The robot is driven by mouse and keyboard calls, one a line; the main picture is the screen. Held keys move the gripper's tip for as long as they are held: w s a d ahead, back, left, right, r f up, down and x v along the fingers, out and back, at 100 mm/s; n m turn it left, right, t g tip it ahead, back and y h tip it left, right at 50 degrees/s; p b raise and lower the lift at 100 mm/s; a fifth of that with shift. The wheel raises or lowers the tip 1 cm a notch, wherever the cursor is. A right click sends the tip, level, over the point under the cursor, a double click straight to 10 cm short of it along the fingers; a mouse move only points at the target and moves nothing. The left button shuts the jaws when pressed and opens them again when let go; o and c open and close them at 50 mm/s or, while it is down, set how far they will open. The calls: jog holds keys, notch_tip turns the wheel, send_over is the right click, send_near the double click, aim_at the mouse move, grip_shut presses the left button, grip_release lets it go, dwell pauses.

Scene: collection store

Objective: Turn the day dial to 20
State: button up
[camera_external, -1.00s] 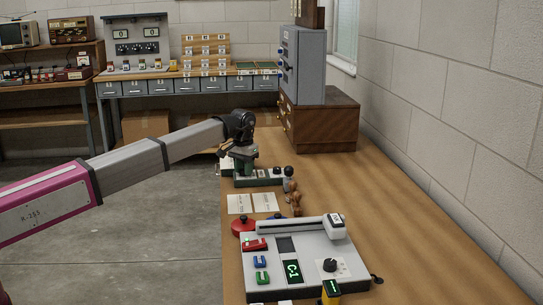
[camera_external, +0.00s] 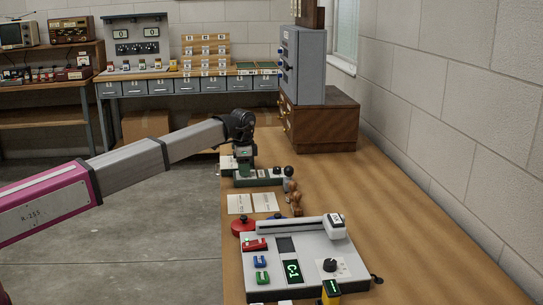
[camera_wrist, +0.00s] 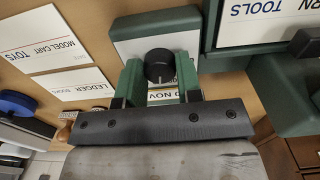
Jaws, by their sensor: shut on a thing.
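The day dial is a black round knob (camera_wrist: 159,66) on a white-faced green block (camera_wrist: 122,32) in the wrist view. My gripper (camera_wrist: 159,76) has its green fingers on either side of the knob and is shut on it. A white label (camera_wrist: 165,95) below the knob is partly hidden by my gripper; "NOV" can be read on it, but the full day number is not clear. In the external view my gripper (camera_external: 243,168) is over the green and white device (camera_external: 262,177) at the bench's left edge, and hides the dial.
Two cards (camera_external: 251,203) lie in front of the device. Brown wooden-handled stamps (camera_external: 294,195) stand just right of them. A grey console (camera_external: 295,260) fills the near bench. A wooden cabinet (camera_external: 326,125) stands behind. The bench's right side is clear.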

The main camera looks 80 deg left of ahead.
jog(key=shift+m, duration=0.5)
jog(key=o, duration=0.9)
notch_tip(320, 180, up, 11)
jog(key=shift+f, duration=0.1)
dwell(0.5)
